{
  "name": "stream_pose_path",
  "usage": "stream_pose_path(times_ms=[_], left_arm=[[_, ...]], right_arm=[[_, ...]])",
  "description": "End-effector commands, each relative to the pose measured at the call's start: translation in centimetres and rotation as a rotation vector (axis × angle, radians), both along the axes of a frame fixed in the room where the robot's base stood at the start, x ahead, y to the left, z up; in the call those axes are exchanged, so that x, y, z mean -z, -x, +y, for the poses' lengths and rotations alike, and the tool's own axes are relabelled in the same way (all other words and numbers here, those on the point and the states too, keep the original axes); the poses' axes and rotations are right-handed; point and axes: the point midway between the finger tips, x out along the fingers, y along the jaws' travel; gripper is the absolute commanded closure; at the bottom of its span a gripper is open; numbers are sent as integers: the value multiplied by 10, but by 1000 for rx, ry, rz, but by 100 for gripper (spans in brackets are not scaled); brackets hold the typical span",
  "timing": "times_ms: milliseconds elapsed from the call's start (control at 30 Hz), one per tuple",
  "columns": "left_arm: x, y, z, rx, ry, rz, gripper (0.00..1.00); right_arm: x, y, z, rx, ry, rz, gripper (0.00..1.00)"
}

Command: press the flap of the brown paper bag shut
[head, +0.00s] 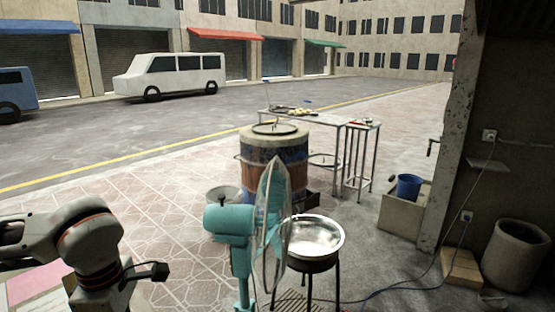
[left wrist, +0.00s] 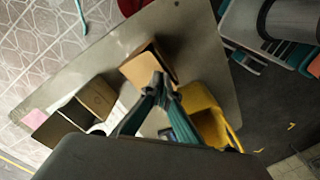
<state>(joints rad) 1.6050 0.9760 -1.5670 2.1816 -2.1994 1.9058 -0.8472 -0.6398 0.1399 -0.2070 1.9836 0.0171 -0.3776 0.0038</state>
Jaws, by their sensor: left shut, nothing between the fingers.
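My left gripper (left wrist: 160,82) shows in the left wrist view, its teal and grey fingers closed together with nothing between them. Its tips overlap a tan-brown, box-like object (left wrist: 140,68) on a grey tabletop (left wrist: 195,50); this looks like the brown paper bag. Its side facing right is dark. I cannot tell whether the fingertips touch it or hover above, or how its flap stands. In the head view my left arm comes in at the lower left, with its fingers out of sight. The bag does not show there. My right gripper is in neither view.
In the left wrist view, a yellow container (left wrist: 210,118) stands right of the fingers, and brown open-topped boxes (left wrist: 60,130) stand left. In the head view, a teal fan (head: 240,225), a metal bowl (head: 315,237) and a barrel oven (head: 262,160) stand ahead.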

Motion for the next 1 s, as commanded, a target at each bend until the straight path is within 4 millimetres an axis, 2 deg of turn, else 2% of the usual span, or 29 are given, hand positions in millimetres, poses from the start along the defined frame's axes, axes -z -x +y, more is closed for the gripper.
stream_pose_path(times_ms=[367, 1000], left_arm=[[1, 0, 0, 0, 0, 0, 100], [16, 0, 0, 0, 0, 1, 100]], right_arm=[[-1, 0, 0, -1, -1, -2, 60], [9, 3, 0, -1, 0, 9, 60]])
